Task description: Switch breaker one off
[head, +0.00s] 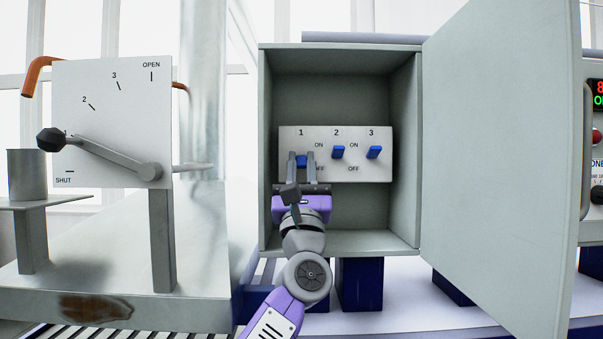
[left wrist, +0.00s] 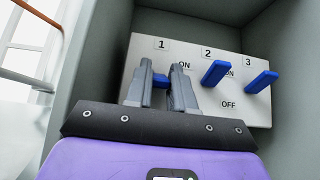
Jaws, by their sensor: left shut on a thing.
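Breaker one's blue lever (head: 301,161) is on the white switch panel (head: 381,175) inside the open grey cabinet, under the number 1. It sits slightly lower in the head view than the levers of breaker two (head: 338,152) and breaker three (head: 374,152). My left gripper (head: 302,155) is shut on breaker one's lever, one finger on each side. In the left wrist view the lever (left wrist: 160,81) shows between the fingers (left wrist: 161,72), partly hidden by them. My right gripper is not in view.
The cabinet door (head: 497,150) stands open to the right. The cabinet's left wall (head: 266,150) is close to my left gripper. A lever plate (head: 104,97) marked OPEN and SHUT, with a grey handle (head: 105,157), stands at the left. A control box is at the far right edge.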

